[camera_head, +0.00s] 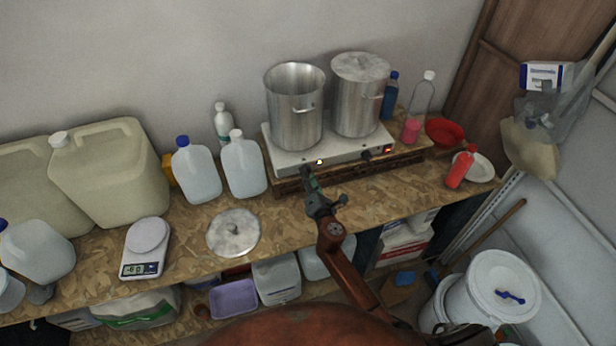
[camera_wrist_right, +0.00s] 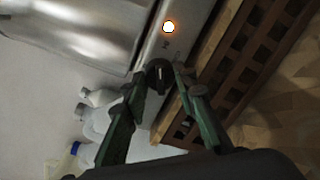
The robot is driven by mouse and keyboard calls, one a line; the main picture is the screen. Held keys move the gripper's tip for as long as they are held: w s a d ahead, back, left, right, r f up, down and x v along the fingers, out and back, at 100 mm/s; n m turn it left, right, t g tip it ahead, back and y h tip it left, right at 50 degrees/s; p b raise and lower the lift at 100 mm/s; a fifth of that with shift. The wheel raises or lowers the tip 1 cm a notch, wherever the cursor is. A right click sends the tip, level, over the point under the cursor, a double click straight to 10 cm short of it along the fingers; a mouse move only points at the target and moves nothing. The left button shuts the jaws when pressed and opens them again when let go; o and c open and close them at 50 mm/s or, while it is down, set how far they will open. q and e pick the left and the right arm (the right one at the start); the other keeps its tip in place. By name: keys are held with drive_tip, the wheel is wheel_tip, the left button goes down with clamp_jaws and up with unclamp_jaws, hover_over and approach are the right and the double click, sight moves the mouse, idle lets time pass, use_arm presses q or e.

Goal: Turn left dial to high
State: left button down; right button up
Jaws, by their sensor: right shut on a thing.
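A lit orange lamp (camera_wrist_right: 168,27) shows beside the dial, and also in the head view (camera_head: 319,161). The right dial (camera_head: 366,156) is free, near a red light. My left gripper is not in view.
An open pot (camera_head: 295,110) and a lidded pot (camera_head: 358,98) stand on the burners. Water jugs (camera_head: 244,165), a loose lid (camera_head: 233,233) and a scale (camera_head: 146,247) are to the left. A red bottle (camera_head: 460,167) and red bowl (camera_head: 444,132) are right.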

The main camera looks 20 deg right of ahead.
drive_tip(key=shift+m, duration=0.6)
drive_tip(key=o, duration=1.2)
drive_tip(key=shift+c, duration=0.2)
drive_tip(key=shift+s, duration=0.1)
drive_tip(key=s, duration=1.1)
drive_tip(key=shift+s+r, duration=0.3)
drive_tip(key=shift+s, duration=0.1)
drive_tip(key=shift+d, duration=0.1)
